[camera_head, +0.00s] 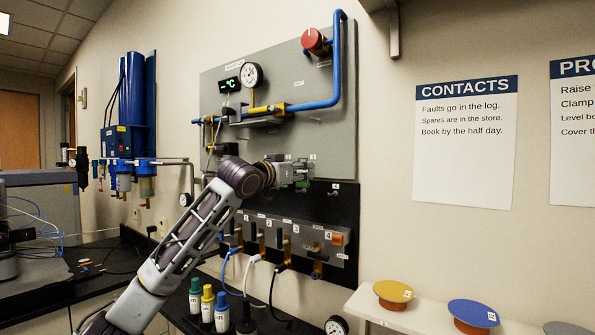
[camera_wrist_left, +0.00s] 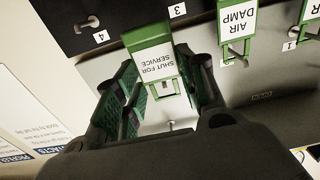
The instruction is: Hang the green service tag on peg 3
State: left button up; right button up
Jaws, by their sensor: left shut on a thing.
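My right gripper is not in view.
A green "AIR DAMP" tag (camera_wrist_left: 237,22) hangs close beside the held tag; another green tag (camera_wrist_left: 311,14) is at the edge. Peg 4 (camera_wrist_left: 88,22) is bare. A small pin (camera_wrist_left: 170,125) sticks out of the grey panel. A valve manifold (camera_head: 290,240) is below the board.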

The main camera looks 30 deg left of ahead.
pick_arm(q)
jog(key=shift+w+p, duration=0.4)
jog(key=shift+w, duration=0.15)
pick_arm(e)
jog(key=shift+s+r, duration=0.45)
pick_arm(q)
jog(key=shift+w+d, duration=0.1)
jog(key=shift+w, duration=0.1)
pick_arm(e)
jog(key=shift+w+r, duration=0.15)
pick_arm(q)
jog(key=shift+w+p, duration=0.5)
jog(key=shift+p, duration=0.1)
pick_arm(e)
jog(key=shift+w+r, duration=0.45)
pick_arm(q)
jog(key=shift+w+d, duration=0.1)
jog(key=shift+w, duration=0.25)
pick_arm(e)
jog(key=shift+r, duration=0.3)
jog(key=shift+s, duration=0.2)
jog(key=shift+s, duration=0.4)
pick_arm(q)
jog(key=shift+f, duration=0.5)
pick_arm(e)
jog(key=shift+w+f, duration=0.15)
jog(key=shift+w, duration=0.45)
